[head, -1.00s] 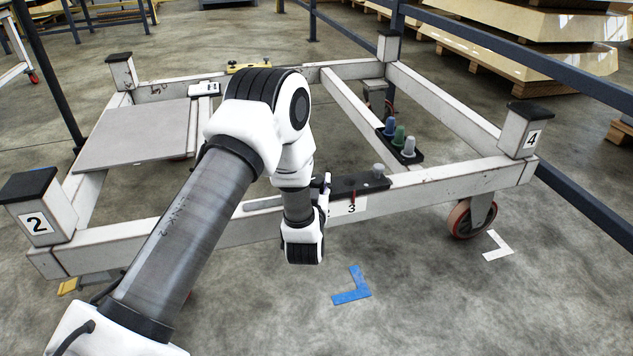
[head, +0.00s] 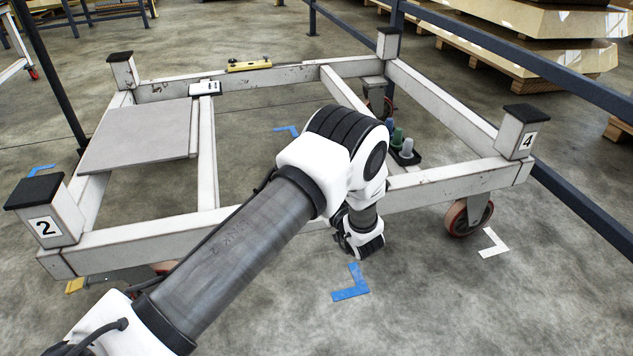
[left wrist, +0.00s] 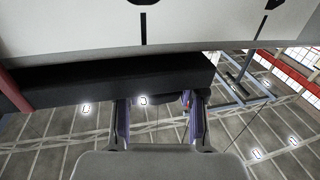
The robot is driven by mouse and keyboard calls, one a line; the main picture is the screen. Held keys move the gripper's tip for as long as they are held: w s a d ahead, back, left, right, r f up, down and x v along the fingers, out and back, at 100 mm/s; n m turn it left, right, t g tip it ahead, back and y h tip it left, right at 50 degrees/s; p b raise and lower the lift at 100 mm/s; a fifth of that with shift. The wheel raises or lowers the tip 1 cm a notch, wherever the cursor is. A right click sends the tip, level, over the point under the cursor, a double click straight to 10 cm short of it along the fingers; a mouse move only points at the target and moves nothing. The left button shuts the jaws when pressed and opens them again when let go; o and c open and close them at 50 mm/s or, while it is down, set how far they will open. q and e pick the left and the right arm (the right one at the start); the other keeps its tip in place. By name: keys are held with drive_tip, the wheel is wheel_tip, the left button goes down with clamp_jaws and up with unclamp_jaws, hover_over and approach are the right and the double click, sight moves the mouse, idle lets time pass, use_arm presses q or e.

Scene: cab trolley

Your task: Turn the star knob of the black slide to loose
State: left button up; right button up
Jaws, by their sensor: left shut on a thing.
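In the left wrist view a black block (left wrist: 130,80), which looks like the black slide, runs across below a white face with black marks. A dark knob-like part (left wrist: 168,98) shows partly under its lower edge. My left gripper (left wrist: 160,106) has its two fingers on either side of this part and is shut on it. The part's star shape and its turn position cannot be made out. In the head view my left arm covers the slide and knob, and the fingertips are hidden behind the wrist, at the near beam (head: 150,243) of the trolley. My right gripper is not in view.
A dark holder with green and grey pegs (head: 406,148) stands close behind my wrist. Corner posts 2 (head: 42,225) and 4 (head: 516,135) rise at the near corners. A grey panel (head: 140,135) lies at left. Blue tape (head: 350,285) marks clear floor in front.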

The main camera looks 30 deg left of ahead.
use_arm(q)
drive_tip(key=shift+n+g, duration=0.3)
drive_tip(key=shift+g, duration=0.1)
drive_tip(key=o, duration=1.2)
drive_tip(key=shift+c, duration=0.2)
drive_tip(key=v, duration=1.2)
drive_tip(key=shift+f, duration=0.2)
drive_tip(key=shift+w, duration=0.1)
